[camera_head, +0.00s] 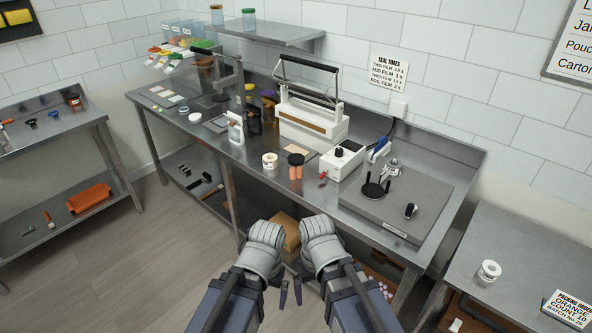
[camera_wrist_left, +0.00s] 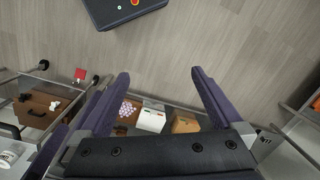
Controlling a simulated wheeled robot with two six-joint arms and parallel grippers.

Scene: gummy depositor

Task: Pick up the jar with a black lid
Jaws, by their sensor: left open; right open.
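Most of both is hidden behind my arms. In the left wrist view my left gripper (camera_wrist_left: 160,76) is open and empty, its two dark fingers wide apart above the floor. The black-lidded jar is not clearly seen there.
A white sealer (camera_head: 311,117) stands behind the jar and a white bottle (camera_head: 236,129) to its left. A side table (camera_head: 480,215) holds another white jar (camera_head: 489,272). The floor at left is clear.

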